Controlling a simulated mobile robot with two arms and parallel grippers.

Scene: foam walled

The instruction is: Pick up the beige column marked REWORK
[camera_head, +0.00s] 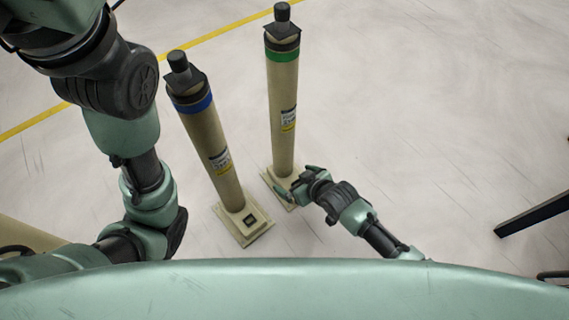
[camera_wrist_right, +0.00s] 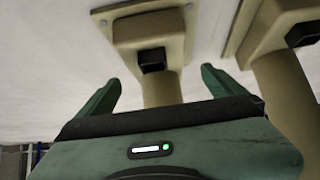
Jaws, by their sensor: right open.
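Two beige columns stand upright on square base plates in the head view. One has a blue band (camera_head: 205,128) and the other, to its right, a green band (camera_head: 284,100). Each has a black cap and a small label, too small to read, so I cannot tell which is marked REWORK. My right gripper (camera_head: 286,192) is low beside the green-banded column's base. In the right wrist view my right gripper (camera_wrist_right: 160,88) is open, with a beige column (camera_wrist_right: 162,92) showing between its fingers; whether they surround it is unclear. My left gripper is not in view.
A yellow floor line (camera_head: 228,28) runs behind the columns. A dark bar (camera_head: 532,214) is at the right edge. A beige surface (camera_head: 28,234) shows at the lower left.

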